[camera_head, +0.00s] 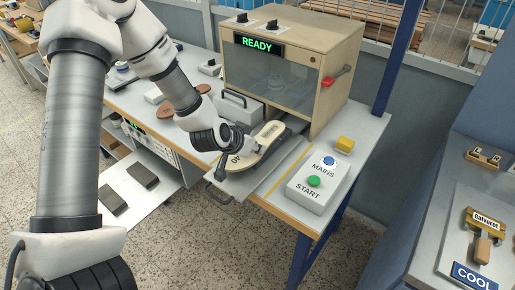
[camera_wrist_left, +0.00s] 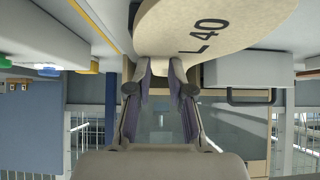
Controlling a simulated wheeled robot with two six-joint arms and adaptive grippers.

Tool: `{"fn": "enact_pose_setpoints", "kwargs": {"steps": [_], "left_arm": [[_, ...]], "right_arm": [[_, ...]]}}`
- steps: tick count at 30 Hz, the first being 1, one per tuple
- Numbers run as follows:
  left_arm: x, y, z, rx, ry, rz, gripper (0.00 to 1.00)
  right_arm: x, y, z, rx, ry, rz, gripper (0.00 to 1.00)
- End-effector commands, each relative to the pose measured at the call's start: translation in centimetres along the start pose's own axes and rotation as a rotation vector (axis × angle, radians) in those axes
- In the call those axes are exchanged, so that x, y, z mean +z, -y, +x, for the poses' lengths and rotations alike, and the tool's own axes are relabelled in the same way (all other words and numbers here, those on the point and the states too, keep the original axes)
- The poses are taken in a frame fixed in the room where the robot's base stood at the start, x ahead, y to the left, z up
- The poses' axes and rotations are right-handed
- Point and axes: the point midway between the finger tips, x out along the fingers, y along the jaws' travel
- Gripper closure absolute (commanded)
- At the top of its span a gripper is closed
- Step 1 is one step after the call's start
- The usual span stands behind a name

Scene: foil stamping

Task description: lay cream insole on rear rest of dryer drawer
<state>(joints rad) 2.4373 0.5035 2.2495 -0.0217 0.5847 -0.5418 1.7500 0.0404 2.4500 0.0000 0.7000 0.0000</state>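The cream insole (camera_head: 265,138), marked 40, is over the pulled-out dryer drawer (camera_head: 262,184) in the head view. In the left wrist view the insole (camera_wrist_left: 235,30) shows "L 40" and fills the upper middle. My left gripper (camera_head: 238,162) is at the insole's near, marked end. In the left wrist view the left gripper's (camera_wrist_left: 163,70) fingertips are drawn in and meet the insole's edge; they look shut on it. The rear rest is hidden under the insole and arm. I cannot tell whether the insole touches the drawer. My right gripper is not in view.
The dryer (camera_head: 290,60) reads READY and stands behind the drawer. A grey box with a handle (camera_head: 238,108) is left of the drawer. The switch box (camera_head: 317,187) with MAINS and START buttons and a yellow block (camera_head: 345,145) stand to the right.

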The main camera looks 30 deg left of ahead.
Motion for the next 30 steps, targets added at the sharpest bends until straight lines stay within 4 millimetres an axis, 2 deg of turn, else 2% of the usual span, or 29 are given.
{"fn": "enact_pose_setpoints", "kwargs": {"steps": [1,17,25,30], "left_arm": [[0.7,0.0,0.3,0.0,0.013,-0.006,1.0],[0.5,0.0,0.0,0.0,0.017,-0.011,1.0],[-2.1,0.1,-2.6,0.001,0.009,-0.01,1.0],[0.0,0.9,-5.4,0.004,0.008,-0.017,1.0]], "right_arm": [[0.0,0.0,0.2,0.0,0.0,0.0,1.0],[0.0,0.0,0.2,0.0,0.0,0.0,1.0],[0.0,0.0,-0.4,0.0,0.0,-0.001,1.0],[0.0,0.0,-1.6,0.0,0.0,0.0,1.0]]}}
